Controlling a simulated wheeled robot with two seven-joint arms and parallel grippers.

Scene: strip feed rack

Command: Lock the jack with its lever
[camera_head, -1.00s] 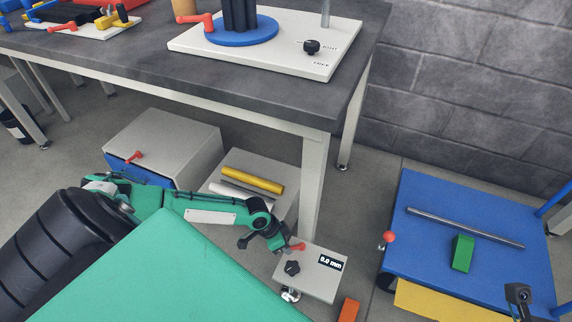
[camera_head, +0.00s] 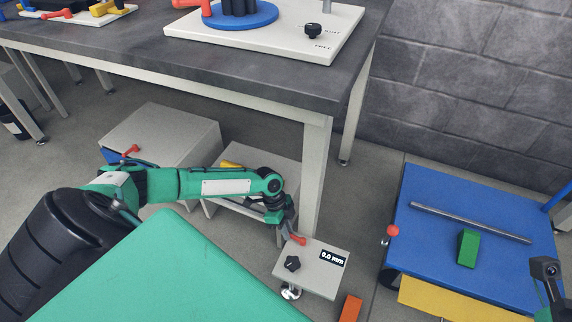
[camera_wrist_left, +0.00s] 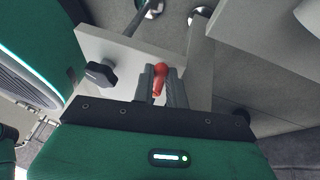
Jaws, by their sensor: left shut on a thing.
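The jack (camera_head: 318,275) is a light grey plate beside the bench leg, with a small mm readout (camera_head: 332,258) and a black star knob (camera_head: 292,263). Its red lever (camera_head: 298,239) sticks up at the plate's back left edge. My left gripper (camera_head: 291,233) reaches down to it and is shut on it. In the left wrist view the red lever (camera_wrist_left: 158,79) lies between the two grey fingers, with the plate (camera_wrist_left: 118,48) and knob (camera_wrist_left: 100,74) to the left. My right gripper (camera_head: 546,272) shows only partly at the right edge; its jaws are unclear.
The grey bench (camera_head: 250,85) and its leg (camera_head: 318,175) stand close behind the jack. A grey box (camera_head: 165,130) is left under the bench. A blue cart (camera_head: 480,205) with a green block (camera_head: 467,248) and metal rod is on the right. An orange block (camera_head: 350,308) lies by the jack.

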